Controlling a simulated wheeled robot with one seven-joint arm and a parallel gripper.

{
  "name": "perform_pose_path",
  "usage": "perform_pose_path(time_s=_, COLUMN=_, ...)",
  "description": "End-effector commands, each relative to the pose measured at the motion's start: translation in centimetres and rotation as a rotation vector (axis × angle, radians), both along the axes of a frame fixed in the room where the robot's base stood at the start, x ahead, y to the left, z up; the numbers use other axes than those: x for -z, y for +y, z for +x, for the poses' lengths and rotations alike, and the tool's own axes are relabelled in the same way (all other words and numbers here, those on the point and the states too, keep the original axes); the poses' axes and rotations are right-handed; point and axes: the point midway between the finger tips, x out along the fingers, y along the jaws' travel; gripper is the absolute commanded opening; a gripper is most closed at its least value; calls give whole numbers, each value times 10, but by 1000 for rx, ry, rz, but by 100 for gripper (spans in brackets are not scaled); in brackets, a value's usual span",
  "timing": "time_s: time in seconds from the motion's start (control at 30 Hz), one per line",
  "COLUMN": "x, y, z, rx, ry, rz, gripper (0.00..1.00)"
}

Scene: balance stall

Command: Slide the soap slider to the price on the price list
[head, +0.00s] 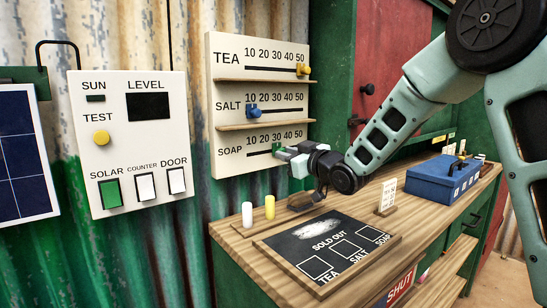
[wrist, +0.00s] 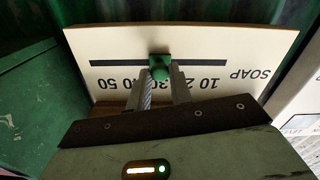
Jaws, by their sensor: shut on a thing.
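The green soap slider (head: 277,149) sits in the lowest slot of the white price board (head: 228,120), at about the 30 mark. In the wrist view, upside down, the soap slider's green knob (wrist: 160,72) is between the fingers of my gripper (wrist: 161,88), near the 30. My gripper (head: 284,152) is shut on it. The fingers partly cover the numbers. A small upright card (head: 387,195) with printed lines, seemingly the price list, stands on the counter; its figures are too small to read.
The yellow tea slider (head: 303,69) is near 50 and the blue salt slider (head: 253,112) near 10. Ledges divide the board's rows. Below are a black "SOLD OUT" board (head: 295,238), white and yellow pegs, and a blue box (head: 445,180) on the wooden counter.

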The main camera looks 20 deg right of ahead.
Motion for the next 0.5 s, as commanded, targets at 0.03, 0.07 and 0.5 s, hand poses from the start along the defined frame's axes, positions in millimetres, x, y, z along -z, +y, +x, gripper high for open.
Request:
perform_pose_path(time_s=0.03, x=-1, y=-3, z=1, rx=1, ry=0, rz=0, gripper=0)
perform_pose_path(time_s=0.07, x=0, y=-4, z=1, rx=0, ry=0, rz=0, gripper=0)
perform_pose_path(time_s=0.5, x=0, y=-3, z=1, rx=-2, ry=0, rz=0, gripper=43)
